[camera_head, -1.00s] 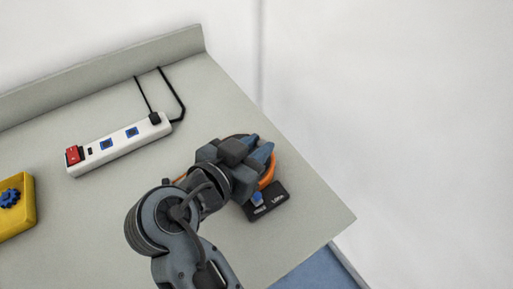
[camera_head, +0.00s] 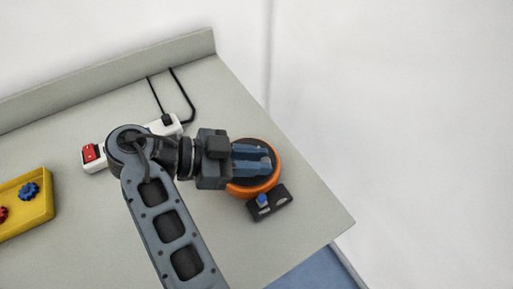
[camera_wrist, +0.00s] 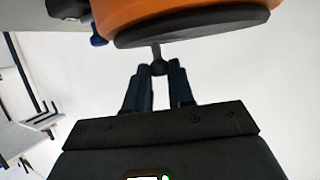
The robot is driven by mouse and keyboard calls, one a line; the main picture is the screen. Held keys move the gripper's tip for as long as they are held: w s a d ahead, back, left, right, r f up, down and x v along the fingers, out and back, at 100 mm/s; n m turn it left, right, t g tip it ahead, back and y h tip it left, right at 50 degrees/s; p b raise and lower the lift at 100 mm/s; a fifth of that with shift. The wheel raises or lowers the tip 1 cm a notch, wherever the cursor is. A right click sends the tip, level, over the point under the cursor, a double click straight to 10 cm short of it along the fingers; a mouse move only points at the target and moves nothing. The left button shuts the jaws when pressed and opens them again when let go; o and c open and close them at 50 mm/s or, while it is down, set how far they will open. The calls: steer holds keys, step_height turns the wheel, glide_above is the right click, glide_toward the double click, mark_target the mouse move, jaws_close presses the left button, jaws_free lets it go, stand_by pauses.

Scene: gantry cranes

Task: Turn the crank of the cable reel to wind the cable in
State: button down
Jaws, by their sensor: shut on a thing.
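The cable reel (camera_head: 269,182) is an orange drum with a dark top, on the right part of the grey table. It also shows in the wrist view, its orange side (camera_wrist: 160,15) at the top. My gripper (camera_head: 266,160) reaches over the reel from the left in the head view. In the wrist view its two fingers (camera_wrist: 161,74) are shut on the small dark crank knob (camera_wrist: 159,62), just off the reel's dark face. The fingers hide part of the crank in the head view.
A black block with a blue knob (camera_head: 269,202) is at the reel's front. A white power strip (camera_head: 166,126) with a red switch lies behind my arm. A yellow box (camera_head: 32,213) is at the left. The table's right edge is near the reel.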

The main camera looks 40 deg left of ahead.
steer(key=shift+s+f+m+g+h+p, duration=0.1)
steer(key=shift+f+m+g+h+p, duration=0.05)
steer(key=shift+m+g+h+p, duration=0.2)
stand_by(0.3)
steer(key=c, duration=1)
jaws_free()
steer(key=v, duration=0.7)
steer(key=shift+s+a, duration=0.2)
